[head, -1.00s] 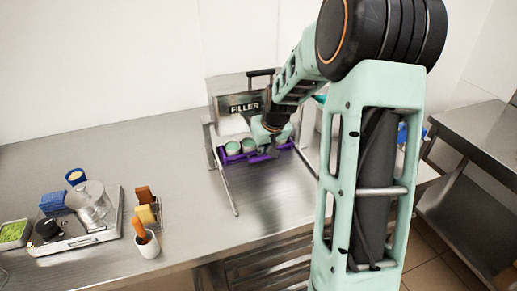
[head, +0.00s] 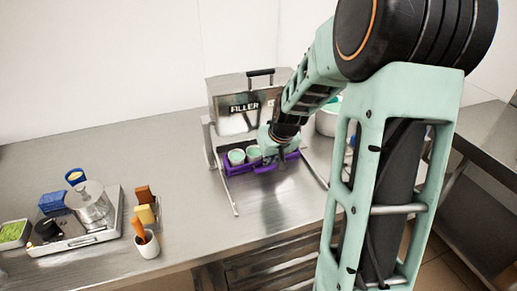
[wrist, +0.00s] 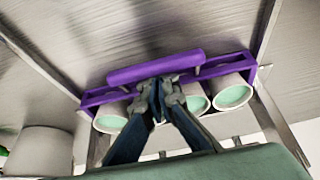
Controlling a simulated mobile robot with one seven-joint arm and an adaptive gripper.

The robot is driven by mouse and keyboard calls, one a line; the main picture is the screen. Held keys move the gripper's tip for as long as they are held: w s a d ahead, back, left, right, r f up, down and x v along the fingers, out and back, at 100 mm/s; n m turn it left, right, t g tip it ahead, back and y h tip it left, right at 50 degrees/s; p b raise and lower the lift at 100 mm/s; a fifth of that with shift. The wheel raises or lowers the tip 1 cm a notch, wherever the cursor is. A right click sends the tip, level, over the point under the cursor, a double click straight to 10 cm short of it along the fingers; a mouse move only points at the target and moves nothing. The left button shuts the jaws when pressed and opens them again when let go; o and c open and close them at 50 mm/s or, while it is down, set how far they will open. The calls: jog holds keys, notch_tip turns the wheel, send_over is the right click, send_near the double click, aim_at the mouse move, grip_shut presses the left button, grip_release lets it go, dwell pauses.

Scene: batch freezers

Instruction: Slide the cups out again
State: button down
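A purple tray (head: 238,170) holds a row of white cups with pale green contents in front of the FILLER machine (head: 245,107). Two cups, a left one (head: 236,157) and one beside it (head: 253,154), show in the head view; my gripper (head: 268,163) hides the rest. In the wrist view, the tray's purple handle bar (wrist: 155,67) stands off its front edge. My gripper (wrist: 160,92) has its fingertips close together between that bar and the tray, at the bar's inner side. A cup (wrist: 232,93) shows to the right of the fingers, and another (wrist: 109,119) to the left.
Metal rails (head: 226,185) flank the tray on the steel counter (head: 180,150). The counter in front of the tray is clear. A scale (head: 75,238) with a clear jug, and a white pot of utensils (head: 148,245), stand at left. A bowl (head: 327,122) stands behind my arm.

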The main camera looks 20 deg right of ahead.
jog(key=shift+s+p, duration=1.5)
jog(key=shift+s, duration=3.8)
jog(key=shift+w, duration=0.15)
jog(key=shift+r, duration=0.1)
jog(key=shift+r, duration=0.25)
jog(key=p+v, duration=0.2)
jog(key=p, duration=0.1)
jog(key=p+v, duration=0.3)
jog(key=shift+s, duration=0.35)
jog(key=shift+f, duration=0.1)
